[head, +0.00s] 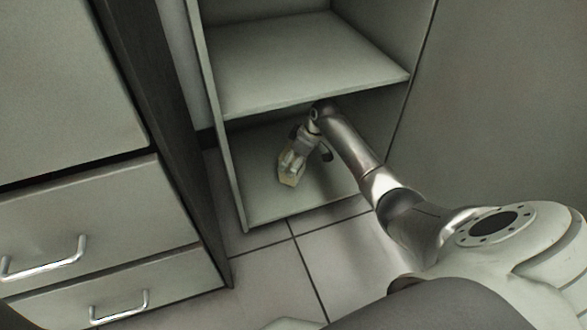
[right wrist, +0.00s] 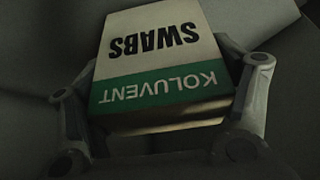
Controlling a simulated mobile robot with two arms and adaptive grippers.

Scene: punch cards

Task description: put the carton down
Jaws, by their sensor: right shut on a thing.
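The carton (right wrist: 160,65) is a white box with a green band, lettered "SWABS" and "KOLUVENT", upside down in the right wrist view. My right gripper (right wrist: 160,135) is shut on it, with a finger at each side. In the head view the carton (head: 287,179) is small and pale, partly covered by my right gripper (head: 293,165), inside the lower compartment of the open shelf unit (head: 262,200). I cannot tell whether the carton touches the compartment floor. My left gripper is in neither view.
A middle shelf board (head: 300,62) lies above the lower compartment, over my right gripper. A drawer cabinet (head: 95,215) with metal handles stands at the left. The tiled floor (head: 270,270) in front is clear. A plain panel (head: 500,90) fills the right side.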

